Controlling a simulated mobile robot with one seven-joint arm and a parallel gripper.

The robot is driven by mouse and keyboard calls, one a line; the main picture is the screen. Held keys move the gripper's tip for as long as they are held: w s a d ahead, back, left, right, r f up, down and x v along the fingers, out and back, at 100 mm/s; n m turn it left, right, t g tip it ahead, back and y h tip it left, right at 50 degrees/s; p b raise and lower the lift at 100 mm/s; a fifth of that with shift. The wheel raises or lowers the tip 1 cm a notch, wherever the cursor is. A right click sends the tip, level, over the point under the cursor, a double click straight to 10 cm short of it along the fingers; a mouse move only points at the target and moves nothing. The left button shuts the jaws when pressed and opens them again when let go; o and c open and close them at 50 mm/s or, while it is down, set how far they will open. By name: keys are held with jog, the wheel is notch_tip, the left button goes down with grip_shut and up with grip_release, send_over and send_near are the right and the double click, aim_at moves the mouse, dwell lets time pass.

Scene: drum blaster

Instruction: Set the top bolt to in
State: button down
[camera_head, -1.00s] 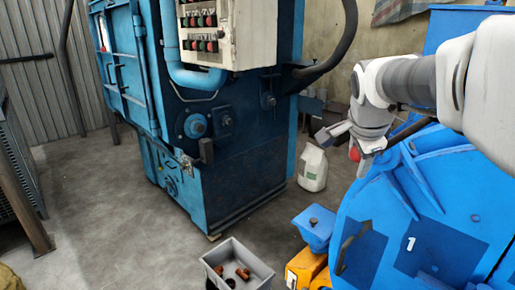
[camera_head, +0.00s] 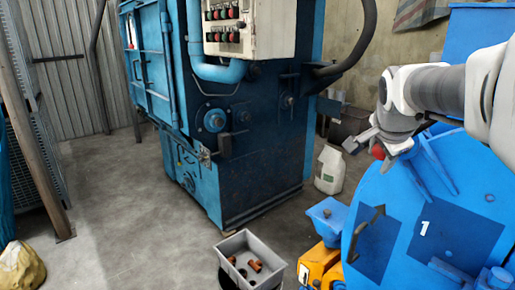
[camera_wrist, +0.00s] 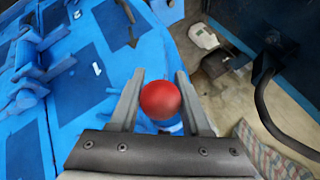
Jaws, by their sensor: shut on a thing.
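A round red knob (camera_wrist: 160,100), which looks like the handle of the top bolt, sits between the two fingers of my gripper (camera_wrist: 159,78) in the wrist view. The fingers lie on either side of it and hold it. In the head view the red knob (camera_head: 378,152) shows just below my gripper (camera_head: 369,148), at the upper edge of the big blue drum machine (camera_head: 455,205). The bolt's shaft is mostly hidden behind the gripper, so I cannot tell its position.
A blue cabinet machine (camera_head: 250,165) with a button panel (camera_head: 258,28) stands left of the drum. A white bag (camera_head: 329,170) stands between them. A grey crate (camera_head: 232,246) with brown parts and a small blue box (camera_head: 327,218) are in front.

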jog(key=shift+s+d+f, duration=0.2)
jog(key=shift+f, duration=0.05)
dwell(0.4)
jog(key=shift+c, duration=1.9)
grip_release()
jog(key=shift+r, duration=0.1)
